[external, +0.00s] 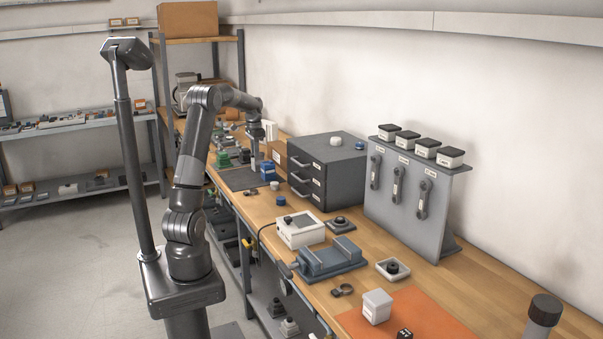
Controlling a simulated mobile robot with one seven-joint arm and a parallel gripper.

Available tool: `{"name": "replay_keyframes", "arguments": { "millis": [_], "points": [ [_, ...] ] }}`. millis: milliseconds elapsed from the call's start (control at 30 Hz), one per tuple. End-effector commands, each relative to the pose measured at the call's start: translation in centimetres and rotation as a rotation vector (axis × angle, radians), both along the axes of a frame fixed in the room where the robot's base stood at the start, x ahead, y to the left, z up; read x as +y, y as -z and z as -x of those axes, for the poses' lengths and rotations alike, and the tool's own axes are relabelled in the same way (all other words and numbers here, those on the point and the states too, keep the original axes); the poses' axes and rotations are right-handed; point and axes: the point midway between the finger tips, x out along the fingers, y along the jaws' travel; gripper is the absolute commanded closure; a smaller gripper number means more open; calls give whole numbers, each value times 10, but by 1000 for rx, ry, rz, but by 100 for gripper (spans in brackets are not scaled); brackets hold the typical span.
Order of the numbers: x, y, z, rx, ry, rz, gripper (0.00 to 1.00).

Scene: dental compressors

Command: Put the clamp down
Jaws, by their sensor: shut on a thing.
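My gripper (255,160) is at the far part of the wooden bench, pointing down over the dark grey mat (236,181). It is shut on the clamp, which is too small and too covered at this distance to make out. A blue block (267,171) is close to the fingers on the right. A small dark ring-shaped piece (343,290) lies on the bench near the front, and another small dark piece (250,192) lies at the mat's near edge.
A grey drawer cabinet (328,172) stands right of my gripper, with a cardboard-brown box (276,153) beside it. Green parts (222,159) sit left of the mat. Nearer are a white device (300,230), a blue-grey vise (331,260) and a grey tool panel (405,200).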

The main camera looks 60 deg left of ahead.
Motion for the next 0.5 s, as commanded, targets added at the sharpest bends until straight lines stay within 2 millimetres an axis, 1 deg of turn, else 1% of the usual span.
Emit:
{"name": "replay_keyframes", "arguments": {
  "millis": [33, 100, 200, 267, 367, 500],
  "points": [
    [0, 17, 1, 3, 0, 3, 97],
    [-1, 34, 0, 1, 0, 2, 97],
    [0, 49, 0, -1, 0, 0, 97],
    [3, 55, 1, -1, -1, 0, 97],
    [16, 66, 6, -1, -3, 0, 97],
    [45, 85, 17, 0, -5, 1, 97]
  ]
}}
